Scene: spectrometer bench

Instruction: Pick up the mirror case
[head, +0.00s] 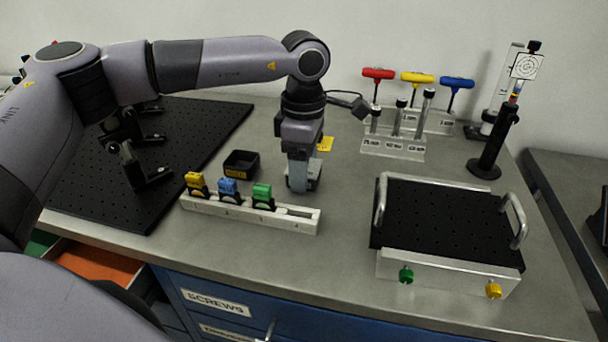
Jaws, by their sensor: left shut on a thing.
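My left gripper (302,184) points straight down over the bench, just behind the right part of a white slotted rack (272,220). It is shut on a small grey thing, which I take to be the mirror case; the fingers hide most of it, and I cannot tell whether it touches the bench. A yellow case (195,181), a blue case (228,188) and a green case (262,194) sit in the rack. The rack's right end is empty. My right gripper is not in view.
A black breadboard (185,130) lies farther left. Handled drivers in a clear stand (392,147), a black post (492,148) and a handled black-topped platform (440,220) are to the right.

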